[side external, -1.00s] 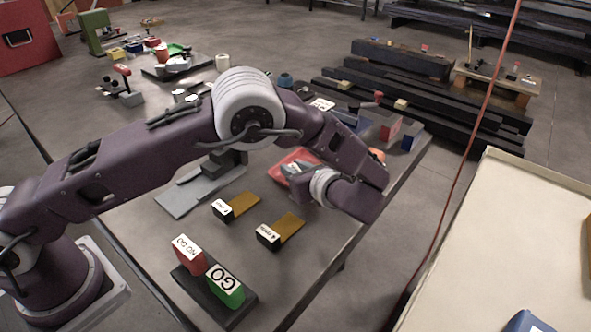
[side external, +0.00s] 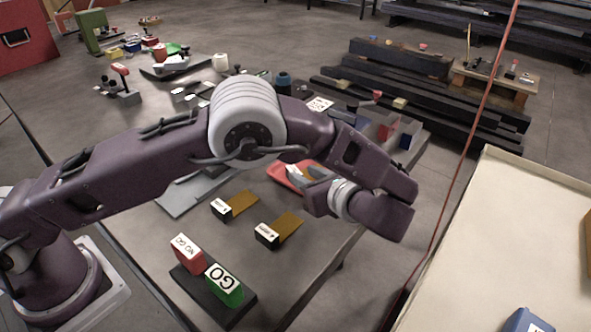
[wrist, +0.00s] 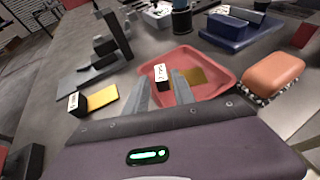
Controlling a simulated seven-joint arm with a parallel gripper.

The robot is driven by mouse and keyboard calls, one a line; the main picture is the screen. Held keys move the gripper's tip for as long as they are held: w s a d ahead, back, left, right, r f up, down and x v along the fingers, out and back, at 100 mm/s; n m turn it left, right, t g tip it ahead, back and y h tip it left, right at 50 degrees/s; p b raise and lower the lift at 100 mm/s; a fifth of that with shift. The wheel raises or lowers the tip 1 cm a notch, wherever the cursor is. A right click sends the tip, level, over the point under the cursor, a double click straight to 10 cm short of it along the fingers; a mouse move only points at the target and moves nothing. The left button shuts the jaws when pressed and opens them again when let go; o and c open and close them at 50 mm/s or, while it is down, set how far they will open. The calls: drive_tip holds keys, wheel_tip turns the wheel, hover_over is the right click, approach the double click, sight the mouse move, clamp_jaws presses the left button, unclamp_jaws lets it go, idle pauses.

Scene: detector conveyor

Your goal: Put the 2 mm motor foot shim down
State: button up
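A shim with a black block, white label and gold-brown plate (wrist: 196,76) lies in the red tray (wrist: 222,57). Its label is too small to read for certain. In the wrist view, the two grey fingers of my gripper (wrist: 161,88) stand apart, with the block seen in the gap between them. The right finger covers part of the plate. I see no grip on it. In the side view my gripper (side external: 303,174) is over the red tray (side external: 281,175), and my wrist hides part of the tray. Two similar shims, a farther one (side external: 238,203) and a nearer one (side external: 285,227), lie on the table.
Red NO GO and green GO blocks (side external: 227,287) stand on a dark base at the table's front. A grey stepped fixture (wrist: 106,46) is left of the tray.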

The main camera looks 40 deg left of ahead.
drive_tip(key=v, duration=0.5)
drive_tip(key=shift+s+d+r, duration=0.1)
drive_tip(key=shift+d+r, duration=0.05)
drive_tip(key=shift+d, duration=0.1)
drive_tip(key=s+a+r+n+g+h, duration=0.4)
drive_tip(key=s+a+r+n+h, duration=0.35)
drive_tip(key=a+r, duration=0.5)
drive_tip(key=s+r+n+t+h, duration=0.1)
drive_tip(key=s+n+t+h, duration=0.1)
drive_tip(key=s+n, duration=0.5)
drive_tip(key=s+a+r+n+t+h, duration=0.1)
drive_tip(key=s+r+n+t+h, duration=0.1)
drive_tip(key=s+n, duration=0.6)
drive_tip(key=s+h, duration=0.1)
drive_tip(key=s, duration=0.4)
drive_tip(key=shift+a, duration=0.2)
